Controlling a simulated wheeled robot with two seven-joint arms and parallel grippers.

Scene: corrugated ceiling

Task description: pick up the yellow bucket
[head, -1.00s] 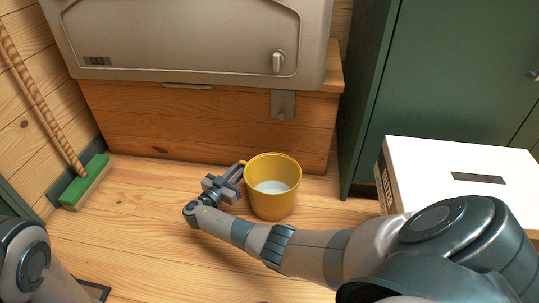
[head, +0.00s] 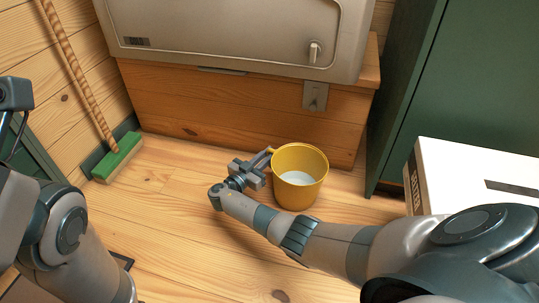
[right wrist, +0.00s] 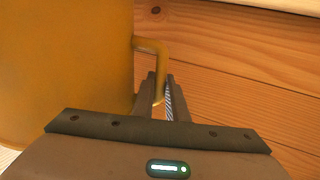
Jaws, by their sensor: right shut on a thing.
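The yellow bucket (head: 299,190) stands upright at the foot of the wooden bench front, with something white inside at its bottom. I cannot tell whether it touches the floor. My right gripper (head: 264,160) is at its left side, at the rim, shut on the bucket's handle. In the right wrist view the bucket (right wrist: 65,70) fills the left side, and its bent handle (right wrist: 152,46) runs down between the fingers of the right gripper (right wrist: 160,84). My left arm shows at the left edge of the head view, but its fingers are not visible.
A wooden bench (head: 220,110) with a grey metal-fronted unit (head: 230,35) stands behind the bucket. A green cabinet (head: 430,90) and a white box (head: 470,165) are on the right. A green broom (head: 118,158) leans at the left. The floor (head: 165,215) left of the bucket is clear.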

